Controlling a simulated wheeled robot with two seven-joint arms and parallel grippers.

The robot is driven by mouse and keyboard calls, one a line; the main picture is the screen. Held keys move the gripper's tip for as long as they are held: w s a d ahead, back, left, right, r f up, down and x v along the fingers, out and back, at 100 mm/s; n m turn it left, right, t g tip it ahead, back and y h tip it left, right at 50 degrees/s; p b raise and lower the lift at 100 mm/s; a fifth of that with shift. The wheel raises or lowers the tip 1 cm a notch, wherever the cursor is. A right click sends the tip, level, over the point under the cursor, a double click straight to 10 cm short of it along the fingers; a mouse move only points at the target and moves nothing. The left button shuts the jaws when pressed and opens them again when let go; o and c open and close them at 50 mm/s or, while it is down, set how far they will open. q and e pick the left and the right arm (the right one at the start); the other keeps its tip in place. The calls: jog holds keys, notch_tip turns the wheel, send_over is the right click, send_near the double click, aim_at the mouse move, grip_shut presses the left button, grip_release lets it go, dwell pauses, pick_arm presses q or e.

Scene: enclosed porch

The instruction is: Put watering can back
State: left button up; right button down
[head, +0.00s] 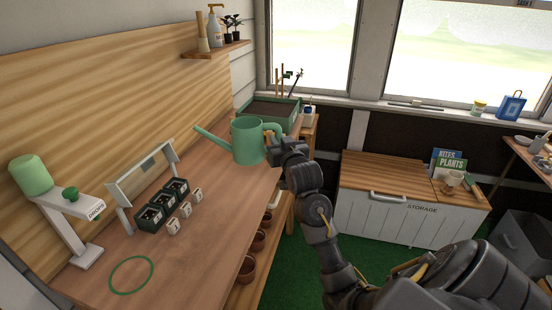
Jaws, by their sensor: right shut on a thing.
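The green watering can (247,143) is in the head view at the upper middle, over the far end of the wooden bench (208,215). Its spout points left and its handle is on the right. My right gripper (276,147) is shut on the watering can at its handle side; the arm hides part of the grip. I cannot tell whether the can's base touches the bench. A green ring outline (131,275) marks the bench top near the front. My left gripper is not in view.
A planter box (283,112) stands behind the can. Small dark pots (150,218), white cubes (173,227), a white frame (113,190) and a green-topped stand (84,256) line the bench's left side. The storage chest (372,212) is to the right.

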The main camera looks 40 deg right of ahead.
jog(key=w+d+f, duration=0.2)
jog(key=f, duration=0.1)
jog(key=w+d+f, duration=0.1)
jog(key=f, duration=0.1)
jog(key=shift+w+d+f, duration=0.25)
jog(key=shift+w, duration=0.15)
jog(key=shift+w+d+f+p, duration=0.1)
jog(key=shift+f+p, duration=0.4)
jog(key=shift+f, duration=1.25)
jog(key=shift+f, duration=0.15)
jog(key=c, duration=1.3)
grip_release()
jog(key=b+v, duration=0.1)
jog(key=v, duration=1.1)
